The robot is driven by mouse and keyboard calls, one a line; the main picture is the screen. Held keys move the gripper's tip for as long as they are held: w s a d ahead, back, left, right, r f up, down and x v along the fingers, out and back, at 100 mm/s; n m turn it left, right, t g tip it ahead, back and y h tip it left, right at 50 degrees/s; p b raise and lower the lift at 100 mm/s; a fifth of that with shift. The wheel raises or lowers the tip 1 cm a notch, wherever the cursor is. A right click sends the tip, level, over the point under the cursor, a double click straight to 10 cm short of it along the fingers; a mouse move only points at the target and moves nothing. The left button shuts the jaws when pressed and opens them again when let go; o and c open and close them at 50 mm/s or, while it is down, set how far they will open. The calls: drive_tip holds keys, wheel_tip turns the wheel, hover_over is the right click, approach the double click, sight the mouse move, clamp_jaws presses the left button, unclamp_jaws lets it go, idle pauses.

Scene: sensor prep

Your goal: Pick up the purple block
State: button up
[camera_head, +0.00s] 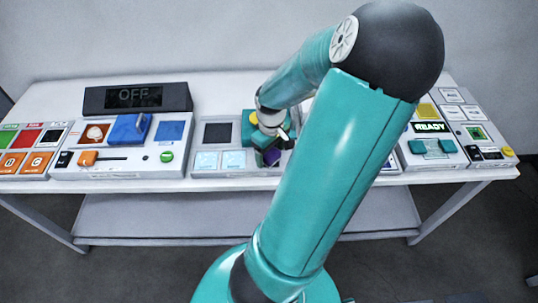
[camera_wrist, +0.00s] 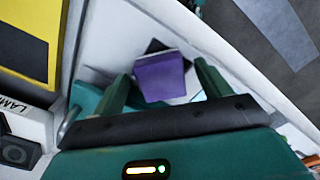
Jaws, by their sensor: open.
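The purple block (camera_wrist: 160,76) shows in the wrist view between and just beyond the two green fingers of my gripper (camera_wrist: 162,84). A gap shows on each side of the block, and the fingers are apart. A dark square lies partly behind the block on the white panel. In the head view a small part of the purple block (camera_head: 271,157) shows under my gripper (camera_head: 274,144), near the front edge of the middle panel. My arm hides much of that area.
The white table (camera_head: 225,92) carries several control panels. A black display reading OFF (camera_head: 137,97) stands at the back left. A blue block (camera_head: 130,128) is on the left panel. A READY display (camera_head: 431,128) is at the right. A yellow surface (camera_wrist: 35,35) is at the wrist view's upper left.

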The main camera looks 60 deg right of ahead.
drive_tip(key=shift+f, duration=0.45)
drive_tip(key=shift+c, duration=0.3)
drive_tip(key=c, duration=1.1)
drive_tip(key=shift+o, duration=0.2)
drive_tip(key=shift+r, duration=0.15)
drive_tip(key=shift+r, duration=0.8)
drive_tip(key=w+a+r, duration=0.1)
drive_tip(key=a+r, duration=1)
drive_tip(key=a, duration=0.3)
